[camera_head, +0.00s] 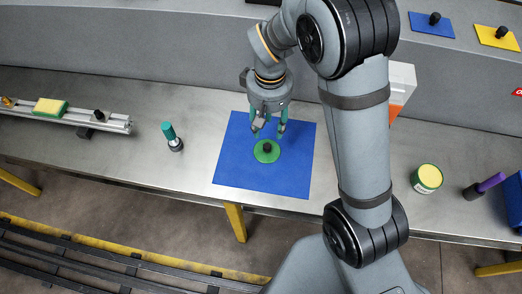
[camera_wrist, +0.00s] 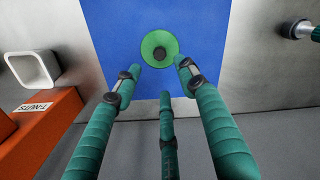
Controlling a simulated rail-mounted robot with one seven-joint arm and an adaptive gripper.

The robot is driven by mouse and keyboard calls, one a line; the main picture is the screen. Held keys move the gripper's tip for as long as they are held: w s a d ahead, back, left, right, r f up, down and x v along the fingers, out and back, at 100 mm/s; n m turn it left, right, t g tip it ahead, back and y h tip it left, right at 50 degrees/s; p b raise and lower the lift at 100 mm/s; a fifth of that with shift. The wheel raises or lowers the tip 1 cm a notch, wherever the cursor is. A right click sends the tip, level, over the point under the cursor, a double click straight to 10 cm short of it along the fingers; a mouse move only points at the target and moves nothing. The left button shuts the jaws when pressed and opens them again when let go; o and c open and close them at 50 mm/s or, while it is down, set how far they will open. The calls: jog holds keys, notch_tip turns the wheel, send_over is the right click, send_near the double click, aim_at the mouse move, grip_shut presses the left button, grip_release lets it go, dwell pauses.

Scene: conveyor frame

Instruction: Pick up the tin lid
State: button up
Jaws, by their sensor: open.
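The tin lid, a round green disc (camera_head: 262,154) with a black knob, lies flat on the blue mat (camera_head: 230,172). It also shows in the wrist view (camera_wrist: 150,52), top centre. My gripper (camera_head: 268,130) has three teal fingers, spread open and empty. It hangs above the mat, over the far side of the lid in the head view. In the wrist view the fingertips (camera_wrist: 160,77) are apart, with the lid just beyond them and nothing between them. The gap in height to the lid is hard to tell. A green tin with a yellow top (camera_head: 427,178) stands to the right.
A rail (camera_head: 110,121) with a yellow-green block (camera_head: 50,107) lies farther left. A purple-handled tool (camera_head: 487,184) is at the right.

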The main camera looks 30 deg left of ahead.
send_over(267, 145)
notch_tip(267, 145, down, 4)
jog(key=shift+w+f, duration=0.1)
jog(key=shift+w, duration=0.05)
jog(key=f, duration=0.1)
jog(key=f+p, duration=0.2)
jog(key=f, duration=0.1)
jog(key=shift+s, duration=0.25)
jog(key=shift+f, duration=0.6)
jog(key=shift+c, duration=1)
jog(key=c, duration=0.7)
jog(key=shift+r, duration=0.1)
jog(key=shift+c, duration=0.6)
